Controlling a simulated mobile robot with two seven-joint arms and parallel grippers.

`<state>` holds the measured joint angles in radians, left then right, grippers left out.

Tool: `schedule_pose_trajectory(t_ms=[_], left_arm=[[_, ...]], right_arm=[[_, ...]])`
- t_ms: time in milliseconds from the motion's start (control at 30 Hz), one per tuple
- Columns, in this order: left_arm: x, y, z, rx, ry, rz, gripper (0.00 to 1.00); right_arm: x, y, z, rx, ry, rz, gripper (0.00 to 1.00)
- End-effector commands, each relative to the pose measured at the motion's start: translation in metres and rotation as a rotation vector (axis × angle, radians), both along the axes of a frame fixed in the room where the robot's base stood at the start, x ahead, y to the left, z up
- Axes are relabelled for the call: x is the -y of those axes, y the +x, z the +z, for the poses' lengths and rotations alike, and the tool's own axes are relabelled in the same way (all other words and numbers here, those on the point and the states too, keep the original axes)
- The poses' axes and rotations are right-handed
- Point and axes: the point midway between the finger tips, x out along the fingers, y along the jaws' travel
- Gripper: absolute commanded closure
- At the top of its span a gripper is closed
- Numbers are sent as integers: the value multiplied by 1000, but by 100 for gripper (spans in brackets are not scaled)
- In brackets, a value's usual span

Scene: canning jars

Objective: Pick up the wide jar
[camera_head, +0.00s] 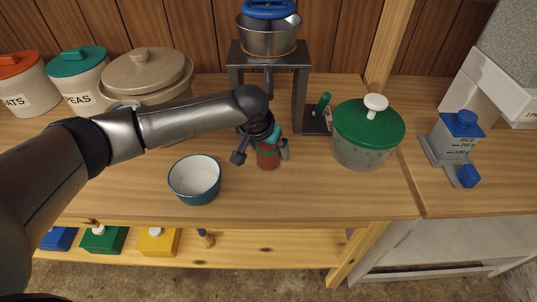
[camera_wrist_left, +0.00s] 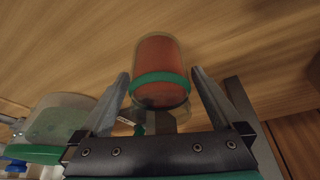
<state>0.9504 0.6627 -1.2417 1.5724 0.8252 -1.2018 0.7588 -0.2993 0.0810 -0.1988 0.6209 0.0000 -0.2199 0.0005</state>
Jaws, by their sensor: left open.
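My right gripper is not in view.
A blue-rimmed white bowl (camera_head: 195,179) stands left of the small jar. A metal stand (camera_head: 300,95) with a pot (camera_head: 268,38) is behind it. Canisters (camera_head: 82,80) and a lidded crock (camera_head: 150,75) are at back left.

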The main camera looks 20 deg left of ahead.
Motion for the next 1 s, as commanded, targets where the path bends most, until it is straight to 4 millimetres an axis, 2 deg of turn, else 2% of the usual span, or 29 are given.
schedule_pose_trajectory(t_ms=[67,900,967,1000], left_arm=[[0,0,1,0,0,0,0],[0,0,0,-1,0,0,93],[0,0,0,-1,0,0,100],[0,0,0,-1,0,0,100]], right_arm=[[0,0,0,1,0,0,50],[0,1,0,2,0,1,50],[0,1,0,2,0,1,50],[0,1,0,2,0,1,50]])
